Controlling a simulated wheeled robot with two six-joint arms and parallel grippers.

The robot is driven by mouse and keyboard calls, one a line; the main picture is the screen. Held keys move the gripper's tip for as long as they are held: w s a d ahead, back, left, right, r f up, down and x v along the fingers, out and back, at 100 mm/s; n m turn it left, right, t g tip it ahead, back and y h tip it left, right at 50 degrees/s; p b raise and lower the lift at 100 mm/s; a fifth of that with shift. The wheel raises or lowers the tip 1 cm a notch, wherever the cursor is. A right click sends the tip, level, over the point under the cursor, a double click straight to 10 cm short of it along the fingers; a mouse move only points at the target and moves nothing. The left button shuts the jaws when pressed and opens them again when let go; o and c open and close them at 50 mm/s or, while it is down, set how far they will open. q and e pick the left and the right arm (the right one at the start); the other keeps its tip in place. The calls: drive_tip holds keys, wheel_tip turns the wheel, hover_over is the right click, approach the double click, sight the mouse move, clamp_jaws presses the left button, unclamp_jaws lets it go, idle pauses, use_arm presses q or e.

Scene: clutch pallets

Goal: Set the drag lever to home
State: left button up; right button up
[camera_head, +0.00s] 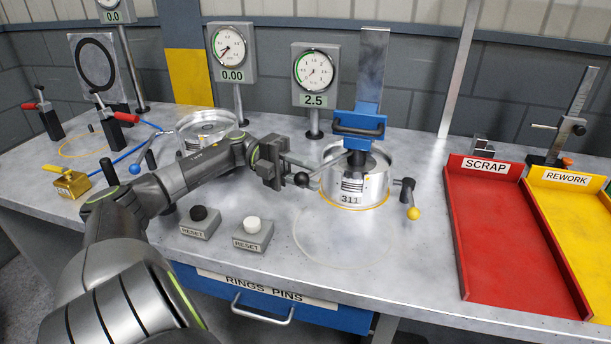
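My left gripper (298,168) reaches in from the left at the middle fixture. Its fingertips are right beside a lever with a black ball knob (301,180), whose rod runs up right to the blue press head (359,124). I cannot tell whether the fingers touch or hold it. Another lever, with a yellow ball (413,213), hangs down from a black pivot at the fixture's right side. A lever with a blue ball (134,168) stands at the left fixture. No label shows which one is the drag lever. My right gripper is not in view.
A metal drum marked 311 (351,188) sits under the press head. Gauges read 0.00 (232,52) and 2.5 (315,75). Two RESET buttons (199,222) stand in front. A red SCRAP tray (505,235) and a yellow REWORK tray (566,200) are at right. The front table centre is clear.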

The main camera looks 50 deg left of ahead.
use_arm(q)
wheel_tip(320, 180, up, 8)
drive_tip(key=shift+r, duration=0.25)
drive_tip(key=shift+w+a+r, duration=0.1)
drive_tip(key=shift+w+r, duration=0.1)
drive_tip(key=shift+r, duration=0.25)
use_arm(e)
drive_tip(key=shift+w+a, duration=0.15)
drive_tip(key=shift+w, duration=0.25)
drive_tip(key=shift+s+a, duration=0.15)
